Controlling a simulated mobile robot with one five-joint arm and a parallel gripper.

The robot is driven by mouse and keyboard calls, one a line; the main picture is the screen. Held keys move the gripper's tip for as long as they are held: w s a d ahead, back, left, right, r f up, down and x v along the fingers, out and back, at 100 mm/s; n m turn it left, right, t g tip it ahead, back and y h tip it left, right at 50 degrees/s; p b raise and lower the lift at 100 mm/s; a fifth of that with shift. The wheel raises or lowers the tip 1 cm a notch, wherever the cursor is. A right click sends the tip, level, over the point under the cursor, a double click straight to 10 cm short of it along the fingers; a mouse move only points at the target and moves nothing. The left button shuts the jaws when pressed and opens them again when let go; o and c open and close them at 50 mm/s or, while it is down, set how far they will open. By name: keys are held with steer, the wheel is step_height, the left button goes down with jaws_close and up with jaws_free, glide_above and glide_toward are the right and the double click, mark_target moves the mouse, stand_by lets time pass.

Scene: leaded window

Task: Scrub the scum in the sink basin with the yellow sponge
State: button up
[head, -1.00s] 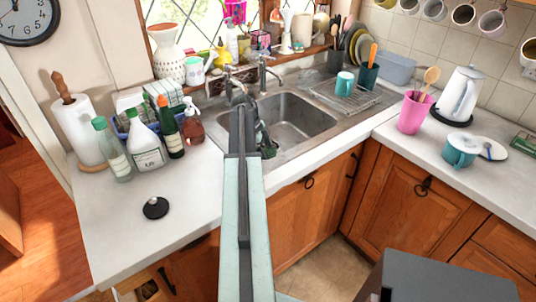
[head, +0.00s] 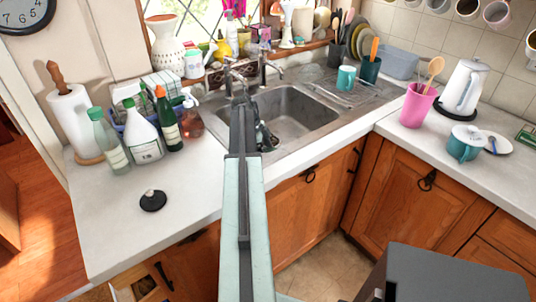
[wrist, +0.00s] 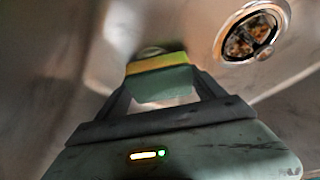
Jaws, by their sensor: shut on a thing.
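The steel sink basin (head: 297,113) is set in the counter under the window, with my arm crossing its left side. My gripper (head: 262,140) reaches down into the left part of the basin. In the wrist view, my gripper (wrist: 160,92) is shut on the sponge (wrist: 158,66), which has a yellow band and a green block. The sponge is close to the basin's surface; I cannot tell whether it touches. The drain (wrist: 250,35) is to the right of the sponge. Faint dark marks show on the basin, but I cannot make out the scum clearly. The sponge is hidden in the head view.
Taps (head: 263,70) rise behind the basin. Several bottles, including a white spray bottle (head: 145,140), stand to its left. A black sink plug (head: 153,201) lies on the left counter. A drying rack (head: 343,94) with a teal mug (head: 346,78) is at the right.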

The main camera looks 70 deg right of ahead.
steer(key=shift+f+b, duration=0.5)
steer(key=shift+f, duration=0.05)
